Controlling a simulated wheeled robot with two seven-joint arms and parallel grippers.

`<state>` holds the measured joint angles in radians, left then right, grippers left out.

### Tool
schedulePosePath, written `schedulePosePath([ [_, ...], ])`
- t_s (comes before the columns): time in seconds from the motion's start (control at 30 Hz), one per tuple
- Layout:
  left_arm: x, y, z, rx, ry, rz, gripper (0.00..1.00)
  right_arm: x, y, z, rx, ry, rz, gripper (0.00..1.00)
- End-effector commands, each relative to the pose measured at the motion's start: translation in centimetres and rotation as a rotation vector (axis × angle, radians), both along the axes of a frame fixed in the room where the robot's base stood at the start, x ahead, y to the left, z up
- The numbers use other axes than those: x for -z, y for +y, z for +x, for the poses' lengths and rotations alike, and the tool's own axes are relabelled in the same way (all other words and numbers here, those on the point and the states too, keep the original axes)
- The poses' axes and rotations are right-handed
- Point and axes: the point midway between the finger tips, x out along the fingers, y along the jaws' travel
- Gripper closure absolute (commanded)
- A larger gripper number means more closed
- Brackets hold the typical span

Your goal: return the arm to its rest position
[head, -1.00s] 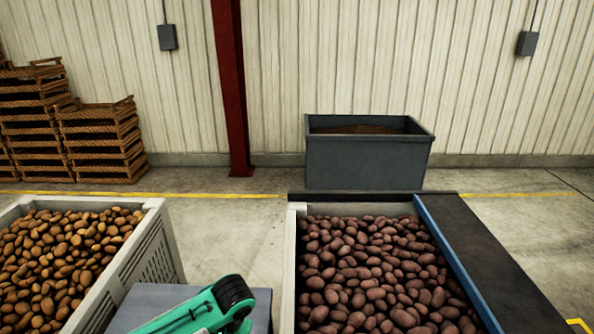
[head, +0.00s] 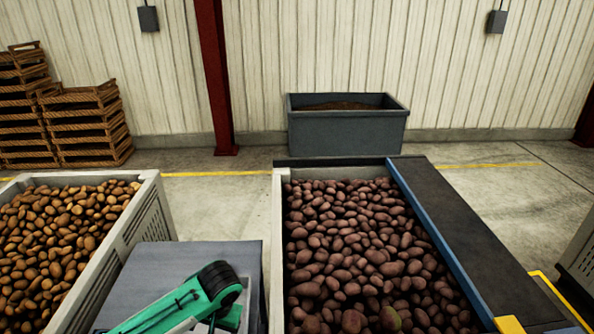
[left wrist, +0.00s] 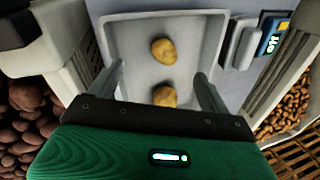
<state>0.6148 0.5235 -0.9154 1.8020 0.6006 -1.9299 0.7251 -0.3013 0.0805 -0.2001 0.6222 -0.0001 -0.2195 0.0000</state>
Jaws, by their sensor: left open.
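My left gripper (left wrist: 160,72) shows in the left wrist view with its two dark fingers spread apart and nothing between them. Beyond the fingers lies a pale grey tray (left wrist: 128,32) holding two yellowish potatoes (left wrist: 164,51) (left wrist: 165,96), apart from each other. A green and black part of my arm shows at the bottom of the head view; the gripper's fingers do not show there. My right gripper is in neither view.
A small lit display (left wrist: 272,42) is beside the tray. A grey-topped stand (head: 165,262) sits between a bin of brown potatoes (head: 150,205) and a bin of reddish potatoes (head: 277,225). A dark belt (head: 465,230) runs along the right. A grey container (head: 347,133) stands behind.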

Motion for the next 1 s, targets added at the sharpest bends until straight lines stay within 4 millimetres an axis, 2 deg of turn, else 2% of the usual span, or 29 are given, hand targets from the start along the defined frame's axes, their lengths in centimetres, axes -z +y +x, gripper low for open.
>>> schedulePosePath([
  [0.37,1.8,-3.4,-3.6,0.091,-0.012,-0.122,0.19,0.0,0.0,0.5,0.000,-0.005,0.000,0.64],
  [0.67,3.1,-6.6,-9.0,0.169,-0.065,-0.291,0.19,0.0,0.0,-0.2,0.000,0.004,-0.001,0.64],
  [0.83,3.2,-6.8,-12.2,0.177,-0.117,-0.363,0.19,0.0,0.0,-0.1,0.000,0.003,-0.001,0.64],
  [1.0,3.1,-5.5,-15.5,0.158,-0.172,-0.394,0.19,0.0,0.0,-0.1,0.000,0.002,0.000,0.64],
])
